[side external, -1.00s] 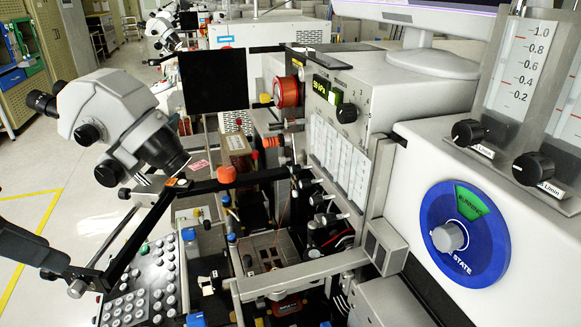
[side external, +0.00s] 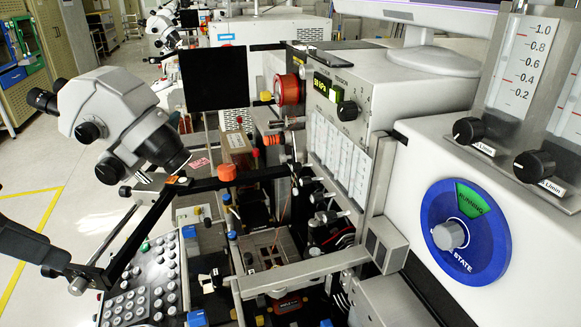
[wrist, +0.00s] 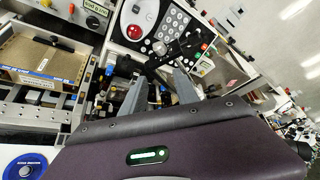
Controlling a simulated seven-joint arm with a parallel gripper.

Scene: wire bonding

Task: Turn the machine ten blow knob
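The black knob (side external: 347,110) sits on the pale grey machine housing (side external: 392,88), right of a small green-lit display (side external: 327,90) that reads in kPa. The lettering above it looks like "TENSION"; the rest is too small to read. My gripper (wrist: 158,74) shows in the wrist view as two grey fingers spread apart, with nothing held between them. I cannot pick out the same knob for certain in the wrist view.
A blue state dial (side external: 467,233), pointing near "RUNNING", and two black limit knobs (side external: 468,131) (side external: 534,167) are on the right. A microscope (side external: 115,120) and a button panel (side external: 140,290) stand at left. An orange spool (side external: 288,90) sits beside the housing.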

